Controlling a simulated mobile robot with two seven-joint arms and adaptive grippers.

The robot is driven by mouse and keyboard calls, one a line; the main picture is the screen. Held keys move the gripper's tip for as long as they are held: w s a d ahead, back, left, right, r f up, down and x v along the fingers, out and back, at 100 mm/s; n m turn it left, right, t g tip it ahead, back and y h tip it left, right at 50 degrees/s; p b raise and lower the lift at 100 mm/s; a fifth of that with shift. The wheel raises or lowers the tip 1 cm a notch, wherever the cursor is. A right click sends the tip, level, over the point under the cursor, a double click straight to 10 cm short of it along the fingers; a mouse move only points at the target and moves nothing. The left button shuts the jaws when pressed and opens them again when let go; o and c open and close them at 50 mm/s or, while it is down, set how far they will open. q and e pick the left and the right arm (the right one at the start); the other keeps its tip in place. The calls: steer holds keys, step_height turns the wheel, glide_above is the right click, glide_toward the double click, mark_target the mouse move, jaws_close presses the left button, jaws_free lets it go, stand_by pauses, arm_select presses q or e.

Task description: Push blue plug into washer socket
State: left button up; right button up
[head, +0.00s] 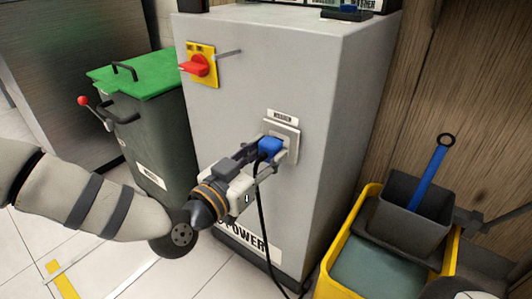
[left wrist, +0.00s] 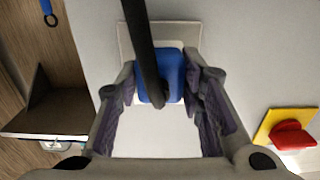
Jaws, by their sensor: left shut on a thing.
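The blue plug (head: 269,146) is at the front of the washer socket (head: 288,132), a pale square plate on the grey cabinet. My left gripper (head: 262,158) is shut on the plug. In the left wrist view the plug (left wrist: 160,76) sits between the two fingers (left wrist: 160,84), in front of the socket plate (left wrist: 192,36). A black cable runs down from the plug. Whether the plug is fully seated cannot be told, since the plug and fingers hide the socket's face. My right gripper is not in view.
The grey cabinet (head: 245,85) carries a red switch on a yellow plate (head: 203,62). A green-lidded bin (head: 145,120) stands left of it. A yellow mop bucket (head: 345,230) with a blue handle stands at the right by the wooden wall.

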arm_select(q)
steer(key=shift+r+p, duration=0.1)
steer(key=shift+p, duration=0.3)
stand_by(0.6)
steer(key=shift+w+d, duration=0.3)
steer(key=shift+w, duration=0.15)
stand_by(0.4)
steer(key=o, duration=1.2)
steer(key=shift+c, duration=0.2)
steer(key=v, duration=1.2)
